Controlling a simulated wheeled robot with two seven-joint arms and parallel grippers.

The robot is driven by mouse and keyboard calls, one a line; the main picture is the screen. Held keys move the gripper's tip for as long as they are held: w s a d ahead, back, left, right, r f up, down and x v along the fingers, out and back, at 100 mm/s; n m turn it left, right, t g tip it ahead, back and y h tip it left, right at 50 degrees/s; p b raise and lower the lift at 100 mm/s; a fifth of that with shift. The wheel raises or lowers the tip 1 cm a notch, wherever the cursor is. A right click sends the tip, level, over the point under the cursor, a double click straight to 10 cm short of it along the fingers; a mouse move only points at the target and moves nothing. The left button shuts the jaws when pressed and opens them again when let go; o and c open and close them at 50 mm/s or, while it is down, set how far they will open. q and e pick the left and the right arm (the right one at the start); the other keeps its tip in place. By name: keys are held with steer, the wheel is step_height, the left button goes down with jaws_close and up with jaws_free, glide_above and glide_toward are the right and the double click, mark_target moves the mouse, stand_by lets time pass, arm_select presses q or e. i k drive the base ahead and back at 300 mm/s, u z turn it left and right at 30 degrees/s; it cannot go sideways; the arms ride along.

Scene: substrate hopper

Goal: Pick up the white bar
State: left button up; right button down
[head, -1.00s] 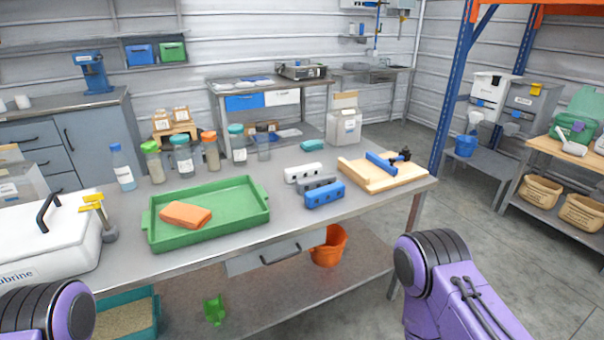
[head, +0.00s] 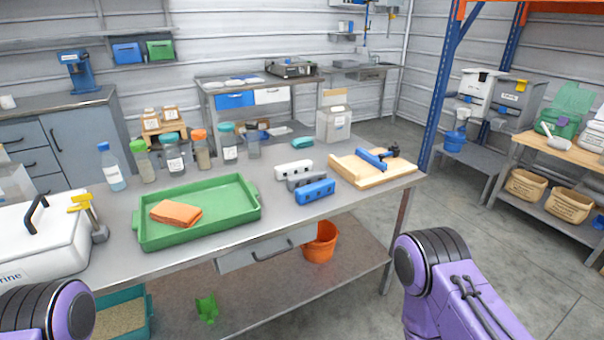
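The white bar (head: 293,169) lies on the grey metal table (head: 330,214), right of the green tray. It has a row of dark holes along its side. A grey bar (head: 306,180) lies just in front of it, and a blue bar (head: 315,193) lies in front of the grey one. The three bars are close together and roughly parallel. Purple and black parts of my two arms show at the bottom left and bottom right. Neither gripper is in the picture.
A wooden board (head: 346,173) with a blue-handled tool (head: 371,159) lies right of the bars. A white box (head: 45,240) fills the table's left end. The table front before the bars is clear.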

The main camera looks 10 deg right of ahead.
mark_target(281, 172)
steer(key=z, duration=0.45)
steer(key=k, duration=0.55)
steer(key=z, duration=1)
steer(key=i, duration=1.6)
steer(key=u, duration=0.85)
